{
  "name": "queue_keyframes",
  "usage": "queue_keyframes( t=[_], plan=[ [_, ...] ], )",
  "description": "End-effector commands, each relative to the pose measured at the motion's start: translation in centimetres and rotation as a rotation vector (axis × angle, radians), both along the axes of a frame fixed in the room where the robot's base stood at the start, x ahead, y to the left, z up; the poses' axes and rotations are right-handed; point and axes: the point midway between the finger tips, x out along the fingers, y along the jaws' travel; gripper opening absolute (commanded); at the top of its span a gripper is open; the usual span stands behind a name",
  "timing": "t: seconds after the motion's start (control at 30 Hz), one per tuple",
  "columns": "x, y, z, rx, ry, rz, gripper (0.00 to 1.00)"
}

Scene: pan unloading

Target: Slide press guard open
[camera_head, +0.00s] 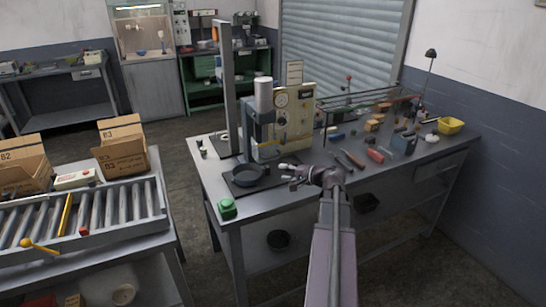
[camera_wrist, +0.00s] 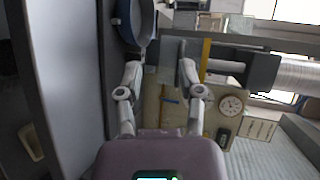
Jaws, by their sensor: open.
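The press (camera_head: 263,110) stands on the bench with a pale cylinder on top. It also shows sideways in the wrist view (camera_wrist: 262,72). A yellow bar (camera_head: 268,144) crosses its front, also in the wrist view (camera_wrist: 206,58); I cannot tell whether it belongs to the guard. The guard panel itself is not clearly distinguishable. A dark pan (camera_head: 246,174) rests at the press base; it also shows in the wrist view (camera_wrist: 135,22). My gripper (camera_head: 284,173) is open in front of the press, right of the pan. In the wrist view its fingers (camera_wrist: 160,70) are apart, with a grey plate beyond them.
A tall grey post (camera_head: 228,90) rises left of the press. A green button box (camera_head: 227,209) sits at the bench's near corner. Tools and a yellow bin (camera_head: 450,125) occupy the right side. A roller conveyor (camera_head: 105,207) with cardboard boxes (camera_head: 122,146) stands left, across an open floor gap.

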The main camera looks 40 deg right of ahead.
Motion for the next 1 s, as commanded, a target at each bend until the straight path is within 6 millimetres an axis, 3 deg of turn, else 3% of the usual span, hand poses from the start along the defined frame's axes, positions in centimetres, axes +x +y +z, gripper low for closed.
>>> queue_keyframes(
  t=[0.1, 0.3, 0.77, 1.0],
  plan=[
    [-1.2, -3.1, 1.3, 0.042, -0.050, -0.068, 0.48],
    [-2.3, -5.3, 2.2, 0.076, -0.094, -0.119, 0.48],
    [-2.3, -5.4, 2.3, 0.079, -0.097, -0.123, 0.48],
    [-1.1, -5.3, 2.0, 0.078, -0.097, -0.122, 0.48]
  ],
)
